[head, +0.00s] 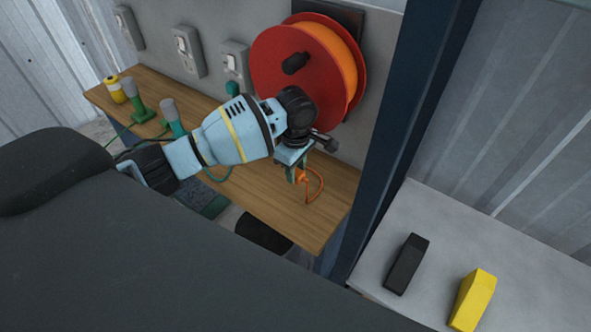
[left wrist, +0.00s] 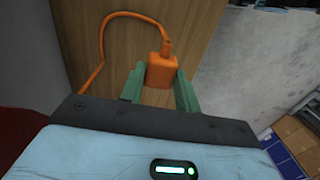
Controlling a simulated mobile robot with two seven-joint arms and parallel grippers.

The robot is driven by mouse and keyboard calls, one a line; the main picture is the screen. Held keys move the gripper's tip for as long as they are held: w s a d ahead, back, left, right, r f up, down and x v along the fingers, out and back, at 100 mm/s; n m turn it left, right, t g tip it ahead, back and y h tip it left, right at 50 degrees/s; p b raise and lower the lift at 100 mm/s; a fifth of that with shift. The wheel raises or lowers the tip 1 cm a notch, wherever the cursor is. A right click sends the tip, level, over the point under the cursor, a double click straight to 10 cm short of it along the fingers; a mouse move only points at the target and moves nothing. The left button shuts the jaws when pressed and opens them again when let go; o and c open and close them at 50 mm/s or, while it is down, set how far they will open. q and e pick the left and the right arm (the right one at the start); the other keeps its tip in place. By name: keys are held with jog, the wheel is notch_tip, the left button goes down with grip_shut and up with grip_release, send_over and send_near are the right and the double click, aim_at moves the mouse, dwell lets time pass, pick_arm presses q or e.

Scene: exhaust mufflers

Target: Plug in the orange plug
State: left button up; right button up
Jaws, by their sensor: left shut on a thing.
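The orange plug (left wrist: 161,70) is between the green fingers of my left gripper (left wrist: 160,88), which is shut on it. An orange cord runs from the plug and loops to the left in the left wrist view. In the head view my left gripper (head: 298,175) is low over the right end of the wooden shelf, and the orange plug (head: 301,177) shows small at its fingertips. The red cord reel (head: 283,68) with orange cord hangs on the wall behind the arm. Grey wall outlets (head: 235,62) are left of the reel. My right gripper is not seen.
The wooden shelf (head: 262,204) holds a yellow can (head: 115,90) and green-and-grey items (head: 137,103) at its left. A dark post (head: 405,130) stands right of the shelf. A grey table (head: 445,235) holds a black block (head: 406,264) and a yellow block (head: 472,299).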

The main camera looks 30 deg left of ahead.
pick_arm(q)
jog(key=s+d+f+m, duration=0.1)
jog(key=s+m, duration=0.7)
jog(key=s+d+f+m, duration=0.2)
jog(key=s+m, duration=0.6)
jog(key=shift+s+f, duration=0.3)
jog(key=shift+a, duration=0.2)
